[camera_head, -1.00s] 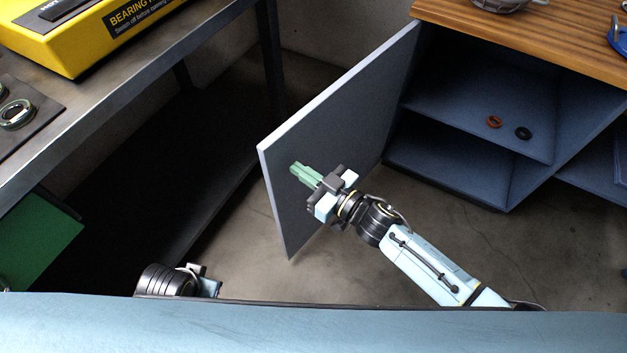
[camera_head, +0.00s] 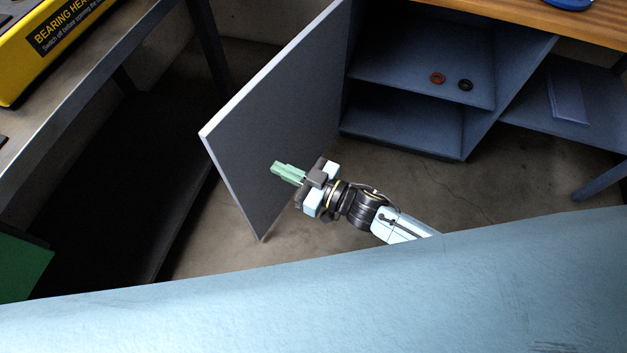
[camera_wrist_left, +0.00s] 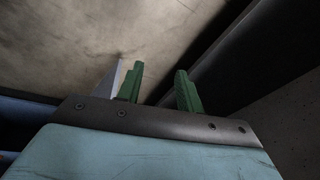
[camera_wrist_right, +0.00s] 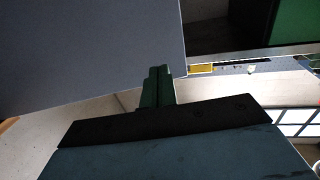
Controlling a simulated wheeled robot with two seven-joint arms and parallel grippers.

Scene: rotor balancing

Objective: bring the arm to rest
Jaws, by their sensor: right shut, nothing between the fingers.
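My right gripper (camera_head: 287,173) has pale green fingers pressed together with nothing between them. It is in front of the open grey cabinet door (camera_head: 275,120) in the head view; whether it touches the door I cannot tell. In the right wrist view the shut green fingers (camera_wrist_right: 157,86) stand beside the door panel (camera_wrist_right: 85,50). My left gripper is out of the head view. In the left wrist view its two green fingers (camera_wrist_left: 160,88) stand apart with a gap and nothing between them.
The open blue cabinet (camera_head: 420,60) holds a red-brown ring (camera_head: 437,78) and a black ring (camera_head: 465,85) on its upper shelf. A metal bench (camera_head: 100,90) with a yellow bearing heater (camera_head: 40,45) stands at left. Bare floor (camera_head: 400,170) lies between.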

